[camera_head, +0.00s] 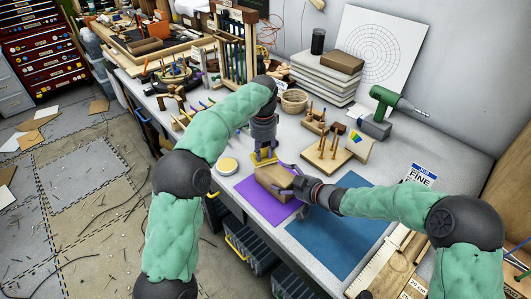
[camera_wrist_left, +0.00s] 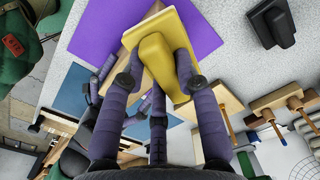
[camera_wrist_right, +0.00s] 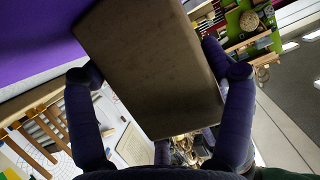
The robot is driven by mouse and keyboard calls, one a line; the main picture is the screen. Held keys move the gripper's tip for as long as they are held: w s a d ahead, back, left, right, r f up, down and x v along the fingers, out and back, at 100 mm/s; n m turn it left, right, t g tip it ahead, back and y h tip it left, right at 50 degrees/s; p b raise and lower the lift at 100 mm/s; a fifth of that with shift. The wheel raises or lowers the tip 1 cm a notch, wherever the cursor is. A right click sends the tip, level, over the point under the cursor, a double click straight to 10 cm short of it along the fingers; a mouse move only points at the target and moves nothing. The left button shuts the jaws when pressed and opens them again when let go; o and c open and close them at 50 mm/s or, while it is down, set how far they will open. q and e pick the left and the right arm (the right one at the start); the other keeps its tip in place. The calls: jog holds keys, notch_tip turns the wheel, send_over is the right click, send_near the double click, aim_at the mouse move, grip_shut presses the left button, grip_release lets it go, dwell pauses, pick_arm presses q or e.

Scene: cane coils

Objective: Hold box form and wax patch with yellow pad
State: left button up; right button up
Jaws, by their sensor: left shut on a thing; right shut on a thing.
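My left gripper (camera_head: 265,146) is shut on the grip of the yellow pad (camera_wrist_left: 185,27), its fingers on either side of it in the left wrist view (camera_wrist_left: 157,68). In the head view the yellow pad (camera_head: 263,159) is at the far edge of the brown box form (camera_head: 270,181). I cannot tell whether they touch. My right gripper (camera_head: 291,185) is shut on the box form from the right, over the purple mat. The box form (camera_wrist_right: 150,70) fills the middle of the right wrist view between the fingers. A round pale yellow disc, maybe wax (camera_head: 228,166), lies left of the mat.
The purple mat (camera_head: 257,208) and a blue mat (camera_head: 335,240) lie on the grey bench. A wooden peg block (camera_head: 327,158), a green drill (camera_head: 385,100) and a small basket (camera_head: 294,100) stand behind. The blue mat's middle is clear.

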pick_arm(q)
jog(key=shift+w+a+f, duration=0.15)
jog(key=shift+w+a, duration=0.4)
jog(key=shift+a, duration=0.1)
jog(key=shift+s+d, duration=0.1)
jog(key=shift+s+d+f, duration=0.1)
jog(key=shift+s+d, duration=0.75)
jog(key=shift+d, duration=0.1)
jog(key=shift+s+d, duration=0.1)
jog(key=shift+s+d, duration=0.15)
jog(key=shift+w+a, duration=0.4)
jog(key=shift+a, duration=0.3)
jog(key=shift+w+a, duration=0.4)
jog(key=shift+a, duration=0.25)
jog(key=shift+r, duration=3.5)
